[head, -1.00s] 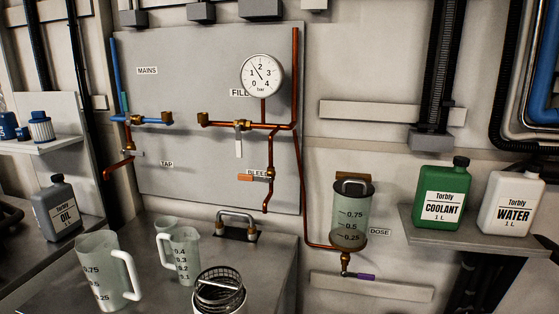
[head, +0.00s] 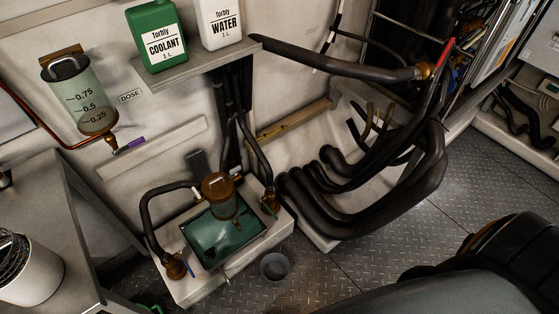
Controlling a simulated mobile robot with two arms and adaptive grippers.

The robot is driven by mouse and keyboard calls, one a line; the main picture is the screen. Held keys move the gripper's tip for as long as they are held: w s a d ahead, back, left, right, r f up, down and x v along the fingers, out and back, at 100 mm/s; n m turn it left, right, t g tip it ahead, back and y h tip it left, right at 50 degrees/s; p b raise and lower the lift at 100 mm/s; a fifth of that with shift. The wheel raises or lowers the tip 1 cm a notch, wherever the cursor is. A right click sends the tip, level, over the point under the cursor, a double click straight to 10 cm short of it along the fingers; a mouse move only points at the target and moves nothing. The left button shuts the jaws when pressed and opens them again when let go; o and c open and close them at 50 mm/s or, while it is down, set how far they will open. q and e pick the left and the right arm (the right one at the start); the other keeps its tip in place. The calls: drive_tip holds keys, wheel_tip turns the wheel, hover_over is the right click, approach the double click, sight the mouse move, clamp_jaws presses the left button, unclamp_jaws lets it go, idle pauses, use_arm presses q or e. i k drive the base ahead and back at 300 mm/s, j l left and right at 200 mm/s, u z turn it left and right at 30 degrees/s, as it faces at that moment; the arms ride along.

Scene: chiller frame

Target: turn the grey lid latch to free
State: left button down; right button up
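I cannot single out a grey lid latch for certain in the head view. A low pale box (head: 205,290) stands on the floor at lower middle, with a dark green translucent panel or lid (head: 214,242) on top. A brown round cap or filter (head: 217,185) stands at the panel's back edge. A small light stub (head: 226,273) sticks out at the panel's front edge; I cannot tell whether it is the latch or how it is turned. Neither of my grippers is in view.
Black hoses run beside the box, and a thick hose bundle (head: 370,205) lies to its right. A small grey cup (head: 274,266) stands on the floor. The shelf (head: 190,68) holds coolant (head: 155,38) and water (head: 222,22) bottles. Open chequered floor (head: 345,265) lies at right.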

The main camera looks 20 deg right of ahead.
sight(233, 172)
drive_tip(key=z, duration=0.35)
drive_tip(key=i+l+z, duration=0.15)
drive_tip(key=z, duration=0.3)
drive_tip(key=i+l+z, duration=0.15)
drive_tip(key=z, duration=0.25)
